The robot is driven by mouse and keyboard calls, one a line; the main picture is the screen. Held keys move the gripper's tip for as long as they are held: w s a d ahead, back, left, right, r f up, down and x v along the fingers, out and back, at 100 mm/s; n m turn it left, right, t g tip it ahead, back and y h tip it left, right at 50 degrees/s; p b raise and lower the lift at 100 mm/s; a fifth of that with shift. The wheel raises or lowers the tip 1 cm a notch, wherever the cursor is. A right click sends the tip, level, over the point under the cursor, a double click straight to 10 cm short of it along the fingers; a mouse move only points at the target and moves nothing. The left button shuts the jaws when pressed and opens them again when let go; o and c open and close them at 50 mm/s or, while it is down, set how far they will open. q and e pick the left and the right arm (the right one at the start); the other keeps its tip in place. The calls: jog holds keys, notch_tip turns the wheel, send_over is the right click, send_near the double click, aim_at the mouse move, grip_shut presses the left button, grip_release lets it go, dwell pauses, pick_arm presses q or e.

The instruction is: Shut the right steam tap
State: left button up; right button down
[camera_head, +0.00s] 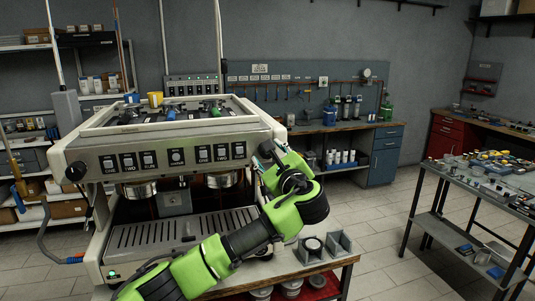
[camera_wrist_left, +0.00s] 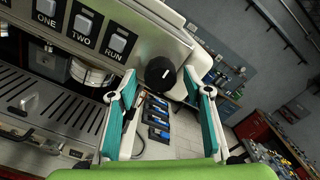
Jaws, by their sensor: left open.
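The espresso machine (camera_head: 178,160) stands at the left in the head view, with a labelled button panel on its front. A black round knob with a white mark (camera_wrist_left: 160,73), the right steam tap, sits at the right end of that panel in the left wrist view. In the head view my gripper and arm hide it. A matching black knob (camera_head: 76,171) is at the panel's left end. My left gripper (camera_wrist_left: 161,88) is open, its teal fingers on either side of the right knob in the picture. I cannot tell whether they touch it. My right gripper is not in view.
A drip tray (camera_head: 178,236) runs below the panel. Small grey metal stands (camera_head: 325,247) are on the counter right of the machine. A workbench with parts (camera_head: 485,178) stands at the right. Floor between (camera_head: 385,225) is clear.

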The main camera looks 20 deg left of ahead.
pick_arm(q)
jog(key=v, duration=1)
jog(key=shift+d, duration=0.25)
jog(key=shift+s, duration=0.1)
jog(key=w+a+f+g+h+b, duration=0.1)
jog(key=w+f+g+h+b, duration=0.2)
jog(key=f, duration=1.7)
jog(key=s+a+f+n+g+h+b, duration=0.1)
jog(key=s+f+n+g, duration=0.15)
jog(key=f, duration=1.15)
jog(key=s+a+f+n+g+h+b, duration=0.15)
jog(key=s+f, duration=0.25)
jog(key=f, duration=1)
jog(key=s+f+n+g+h+b, duration=0.15)
jog(key=s+f, duration=0.25)
jog(key=f, duration=1)
jog(key=s+a+f+n+g+h+b, duration=0.25)
jog(key=s+f+n, duration=0.45)
jog(key=s+f, duration=1.55)
jog(key=s+f+n+g+b, duration=0.1)
jog(key=s+f+n, duration=0.2)
jog(key=s, duration=1.2)
jog(key=s+a+f+n+g+b, duration=0.1)
jog(key=s+f+n, duration=0.3)
jog(key=s+f, duration=0.5)
jog(key=s+g, duration=0.1)
jog(key=s, duration=0.5)
jog(key=shift+a+f, duration=0.3)
jog(key=shift+f, duration=0.05)
